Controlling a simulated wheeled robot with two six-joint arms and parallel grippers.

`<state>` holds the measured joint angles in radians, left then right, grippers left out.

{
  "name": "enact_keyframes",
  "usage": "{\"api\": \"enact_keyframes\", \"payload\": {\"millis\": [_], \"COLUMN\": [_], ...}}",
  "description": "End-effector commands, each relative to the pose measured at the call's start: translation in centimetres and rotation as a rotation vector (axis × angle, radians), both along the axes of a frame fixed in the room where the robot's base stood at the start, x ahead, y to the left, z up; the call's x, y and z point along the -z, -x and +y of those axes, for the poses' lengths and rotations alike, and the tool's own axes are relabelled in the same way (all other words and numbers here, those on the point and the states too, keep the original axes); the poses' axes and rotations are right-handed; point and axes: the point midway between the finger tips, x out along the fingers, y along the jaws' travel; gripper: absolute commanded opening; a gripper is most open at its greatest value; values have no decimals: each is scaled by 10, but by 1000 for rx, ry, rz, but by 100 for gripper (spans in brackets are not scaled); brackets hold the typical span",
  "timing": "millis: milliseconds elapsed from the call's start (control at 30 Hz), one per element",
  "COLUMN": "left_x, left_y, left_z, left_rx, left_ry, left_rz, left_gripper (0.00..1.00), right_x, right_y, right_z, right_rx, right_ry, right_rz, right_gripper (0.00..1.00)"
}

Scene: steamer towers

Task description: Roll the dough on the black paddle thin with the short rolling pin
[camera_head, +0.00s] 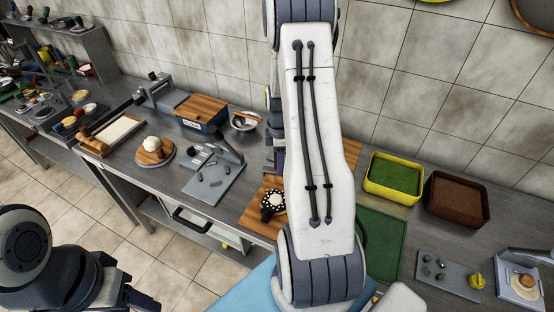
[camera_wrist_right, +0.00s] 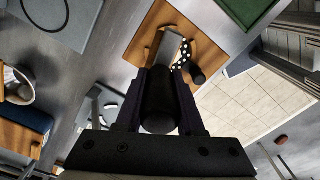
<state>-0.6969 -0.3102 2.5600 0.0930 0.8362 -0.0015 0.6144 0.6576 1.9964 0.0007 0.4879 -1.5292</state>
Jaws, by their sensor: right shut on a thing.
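A small round black paddle (camera_head: 266,214) lies on a wooden board (camera_head: 250,215), with a pale, dark-spotted patch (camera_head: 273,200) on it. I cannot tell whether that patch is the dough. In the right wrist view the paddle's dark handle (camera_wrist_right: 197,75) and white dots (camera_wrist_right: 184,55) show past the fingers. My right gripper (camera_wrist_right: 163,72) is shut on a dark cylinder (camera_wrist_right: 158,102), above or near the board; whether this is the short rolling pin is unclear. My right arm hides its gripper in the head view. My left gripper (camera_head: 140,300) is barely visible at the bottom edge.
A white dough-like ball (camera_head: 153,144) sits on a round wooden board at left. A wooden roller (camera_head: 91,144) lies by a pale tray. A grey plate with a press (camera_head: 215,175), a yellow bin (camera_head: 394,178) and a brown bin (camera_head: 457,199) stand around the board.

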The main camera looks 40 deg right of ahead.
Motion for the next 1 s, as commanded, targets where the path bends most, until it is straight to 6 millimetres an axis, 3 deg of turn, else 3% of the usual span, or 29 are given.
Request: {"api": "enact_keyframes", "payload": {"millis": [167,367,800,1000], "left_x": [-2,9,46,40], "left_y": [0,0,0,0], "left_z": [0,0,0,0], "left_rx": [0,-1,-4,-4], "left_ry": [0,0,0,0], "left_rz": [0,0,0,0], "left_gripper": [50,50,50,50], "right_x": [-1,13,63,59], "right_y": [1,1,0,0], "right_z": [-2,-1,0,0], "right_rx": [2,0,-2,-2], "right_ry": [1,1,1,1], "right_rz": [-1,-1,-1,-2], "right_gripper": [0,0,0,0]}}
